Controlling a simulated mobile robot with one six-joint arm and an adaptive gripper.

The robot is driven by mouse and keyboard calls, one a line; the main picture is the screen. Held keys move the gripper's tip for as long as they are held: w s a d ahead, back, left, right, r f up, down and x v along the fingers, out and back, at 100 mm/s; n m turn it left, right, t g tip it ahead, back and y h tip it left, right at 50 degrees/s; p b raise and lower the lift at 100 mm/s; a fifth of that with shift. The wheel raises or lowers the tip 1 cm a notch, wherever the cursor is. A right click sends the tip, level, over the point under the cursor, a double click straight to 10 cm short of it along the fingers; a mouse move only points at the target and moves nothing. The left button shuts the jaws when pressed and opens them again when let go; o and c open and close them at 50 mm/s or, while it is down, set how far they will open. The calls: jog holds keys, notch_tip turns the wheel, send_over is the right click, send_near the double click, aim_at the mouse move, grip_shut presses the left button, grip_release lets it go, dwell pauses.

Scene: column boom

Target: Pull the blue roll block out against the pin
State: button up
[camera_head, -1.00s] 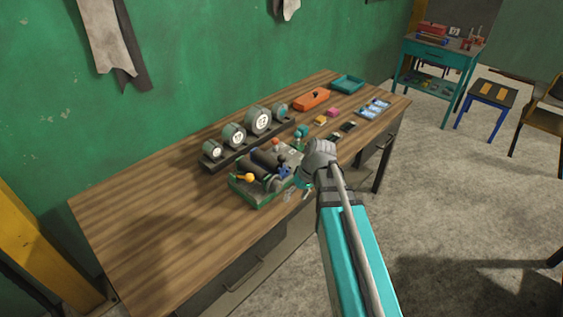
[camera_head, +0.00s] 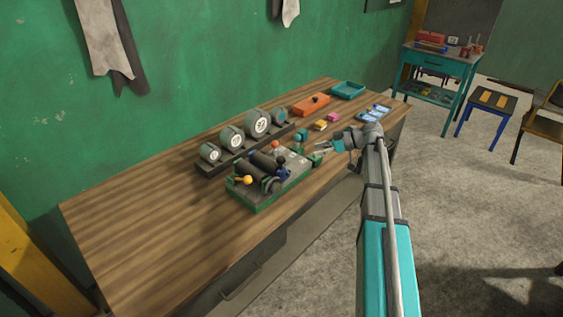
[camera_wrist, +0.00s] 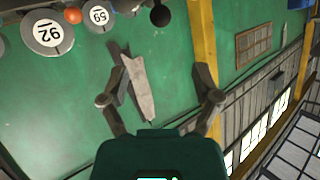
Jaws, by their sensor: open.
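A small roll fixture (camera_head: 262,205) with a green base and grey top sits on the wooden workbench. It carries dark rollers (camera_head: 262,161), a yellow knob (camera_head: 247,180), and a small blue part (camera_head: 284,173), likely the blue roll block, at its right roller end. The pin cannot be told apart at this size. My gripper (camera_head: 322,151) is to the right of the fixture, apart from the blue part, pointing left toward the wall. In the wrist view my gripper (camera_wrist: 160,76) is open with nothing between its fingers; the blue block does not show there.
Behind the fixture stands a dark rack with round numbered dials (camera_head: 258,123). Farther right on the bench are an orange box (camera_head: 311,105), a teal tray (camera_head: 348,90) and small coloured blocks (camera_head: 334,117). The bench's left part (camera_head: 140,205) is clear.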

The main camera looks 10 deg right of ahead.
aim_at(281, 159)
jog(key=shift+a, duration=0.15)
jog(key=b+x, duration=0.5)
jog(key=x, duration=0.8)
jog(key=shift+a+f, duration=0.15)
jog(key=shift+a, duration=0.15)
jog(key=shift+c, duration=0.2)
grip_shut()
